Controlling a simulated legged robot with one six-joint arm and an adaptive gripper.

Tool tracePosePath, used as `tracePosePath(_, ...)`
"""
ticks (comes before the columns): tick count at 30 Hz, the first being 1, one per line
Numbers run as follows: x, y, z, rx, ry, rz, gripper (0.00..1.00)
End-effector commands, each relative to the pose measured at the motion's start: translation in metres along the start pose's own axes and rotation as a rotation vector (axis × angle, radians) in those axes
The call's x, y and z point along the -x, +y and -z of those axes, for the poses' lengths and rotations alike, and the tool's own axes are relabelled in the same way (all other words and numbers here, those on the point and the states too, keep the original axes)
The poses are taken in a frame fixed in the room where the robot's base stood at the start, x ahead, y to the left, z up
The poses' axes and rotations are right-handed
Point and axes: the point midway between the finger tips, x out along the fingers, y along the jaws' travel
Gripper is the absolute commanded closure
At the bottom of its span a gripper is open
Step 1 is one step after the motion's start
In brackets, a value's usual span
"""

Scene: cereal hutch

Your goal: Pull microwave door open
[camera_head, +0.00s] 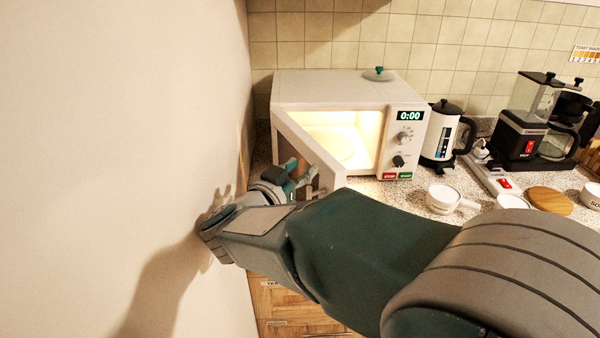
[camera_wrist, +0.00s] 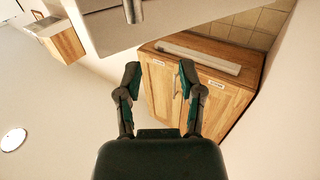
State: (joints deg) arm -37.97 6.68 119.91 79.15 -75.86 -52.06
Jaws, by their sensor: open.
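The white microwave (camera_head: 330,90) stands on the counter with its lit interior showing. Its door (camera_head: 312,154) is swung out towards me from the left side, well apart from the front opening. My gripper (camera_head: 302,173) is open at the left, outer side of the door; whether it touches the door cannot be told. In the wrist view my gripper (camera_wrist: 158,80) has its two fingers spread with nothing between them. A pale panel (camera_wrist: 180,25) with a short metal bar (camera_wrist: 132,10), seemingly the door and its handle, lies beyond the fingertips. My arm hides the door's lower part.
A wall (camera_head: 190,100) rises close on the left of my gripper. A white mug (camera_head: 443,199), a kettle (camera_head: 441,135) and a coffee maker (camera_head: 530,125) stand right of the microwave. A lid with a green knob (camera_head: 379,74) lies on top. Wooden cabinets (camera_wrist: 213,90) are below.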

Motion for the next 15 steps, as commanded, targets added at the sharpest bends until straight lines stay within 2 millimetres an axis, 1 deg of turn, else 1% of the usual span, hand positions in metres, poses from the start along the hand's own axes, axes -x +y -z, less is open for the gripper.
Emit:
tracePosePath(1,-0.001,0.0,0.0,-0.001,-0.001,0.003,0.8)
tracePosePath(2,-0.001,0.0,0.0,-0.004,-0.002,0.007,0.93)
tracePosePath(3,-0.003,0.0,0.001,-0.01,-0.006,0.019,1.0)
tracePosePath(5,-0.007,-0.001,0.003,-0.024,-0.013,0.05,1.0)
tracePosePath(9,-0.019,-0.004,0.009,-0.072,-0.048,0.168,1.0)
tracePosePath(15,-0.028,-0.007,0.015,-0.117,-0.115,0.347,1.0)
